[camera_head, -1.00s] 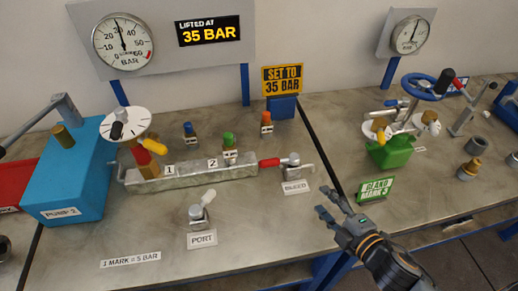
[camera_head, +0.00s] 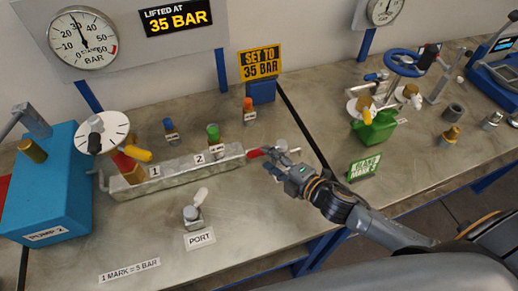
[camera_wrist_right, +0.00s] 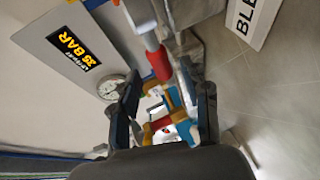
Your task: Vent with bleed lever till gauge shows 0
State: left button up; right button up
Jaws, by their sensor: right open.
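The bleed lever has a red handle (camera_head: 254,153) at the right end of the grey manifold block (camera_head: 180,172). My right gripper (camera_head: 269,162) is at that handle and partly covers the bleed valve. In the right wrist view the red handle (camera_wrist_right: 158,62) lies ahead of the open fingers (camera_wrist_right: 163,108), toward the space between them; I cannot tell whether they touch it. The pressure gauge (camera_head: 82,38) on the back panel has its needle a little below 30 bar. My left gripper is not in view.
The relief valve with a white dial (camera_head: 103,132) and yellow handle stands on the manifold's left. The port valve (camera_head: 193,214) is in front. A blue pump (camera_head: 48,190) is at left.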

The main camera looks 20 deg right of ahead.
aim_at(262, 154)
jog(key=x, duration=0.4)
jog(key=shift+r+p, duration=0.1)
jog(key=shift+p, duration=0.25)
jog(key=shift+w+a, duration=0.1)
jog(key=shift+w, duration=0.2)
jog(key=shift+w+a+f, duration=0.15)
jog(key=shift+f, duration=0.05)
jog(key=c, duration=0.9)
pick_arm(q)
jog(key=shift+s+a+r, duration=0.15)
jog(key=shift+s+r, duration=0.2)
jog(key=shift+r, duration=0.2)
pick_arm(e)
grip_shut()
